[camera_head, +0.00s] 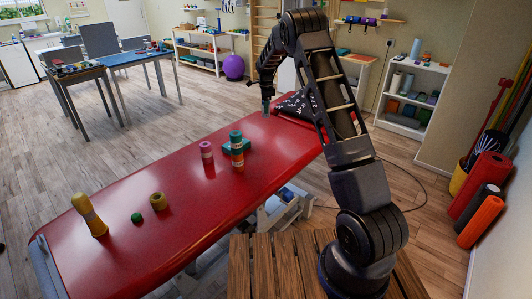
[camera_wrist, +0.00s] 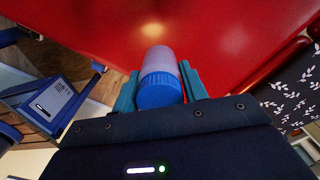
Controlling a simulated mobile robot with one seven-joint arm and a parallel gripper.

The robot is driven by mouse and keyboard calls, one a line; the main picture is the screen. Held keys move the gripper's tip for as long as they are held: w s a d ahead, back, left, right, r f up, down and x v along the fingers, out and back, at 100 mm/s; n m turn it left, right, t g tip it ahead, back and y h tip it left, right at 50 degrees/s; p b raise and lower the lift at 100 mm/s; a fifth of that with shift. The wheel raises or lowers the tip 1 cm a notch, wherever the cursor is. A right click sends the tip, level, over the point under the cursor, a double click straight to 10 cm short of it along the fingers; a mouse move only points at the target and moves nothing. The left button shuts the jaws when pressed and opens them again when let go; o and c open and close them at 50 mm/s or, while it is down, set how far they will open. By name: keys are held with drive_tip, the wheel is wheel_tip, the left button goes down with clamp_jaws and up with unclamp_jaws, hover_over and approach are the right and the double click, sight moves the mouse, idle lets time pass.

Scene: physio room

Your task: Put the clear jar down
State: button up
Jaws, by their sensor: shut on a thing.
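The clear jar (camera_wrist: 159,62) has a ribbed blue lid and a pale, lilac-tinted body. It is between the two teal fingers of my gripper (camera_wrist: 160,92) in the wrist view, lid towards the camera. My gripper (camera_head: 266,105) is shut on it over the far end of the red treatment table (camera_head: 180,215). In the head view the jar is too small or hidden to make out. The red surface (camera_wrist: 225,30) lies beyond the jar in the wrist view. I cannot tell whether the jar touches it.
A dark patterned cushion (camera_head: 294,108) lies right beside my gripper. The red surface between is bare.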

wheel_tip(320, 180, down, 22)
idle(0.7)
drive_tip(key=shift+f, duration=0.2)
drive_tip(key=o, duration=1)
drive_tip(key=shift+r, duration=0.1)
wheel_tip(320, 180, up, 13)
drive_tip(key=s+d+r+n+t, duration=0.1)
drive_tip(key=s+d+r+n, duration=0.15)
drive_tip(key=s+r, duration=0.45)
drive_tip(key=s+d+r+n, duration=0.2)
drive_tip(key=d+r, duration=0.2)
drive_tip(key=r, duration=0.6)
drive_tip(key=s+d+r+n+t, duration=0.1)
drive_tip(key=s+d+r+n, duration=0.15)
drive_tip(key=s+r, duration=0.5)
drive_tip(key=s+d+r+n, duration=0.2)
drive_tip(key=s+d+r, duration=0.2)
drive_tip(key=s+r, duration=0.3)
drive_tip(key=s+d+n+t, duration=0.1)
drive_tip(key=s+d+n, duration=0.1)
drive_tip(key=s, duration=0.9)
drive_tip(key=s+d+n, duration=0.2)
drive_tip(key=s+n, duration=0.2)
drive_tip(key=s, duration=0.7)
drive_tip(key=s+d+n+t, duration=0.1)
drive_tip(key=s+d+n, duration=0.1)
drive_tip(key=s, duration=1)
drive_tip(key=shift+d+n+t, duration=0.2)
drive_tip(key=shift+n+t, duration=0.1)
drive_tip(key=shift+n, duration=0.2)
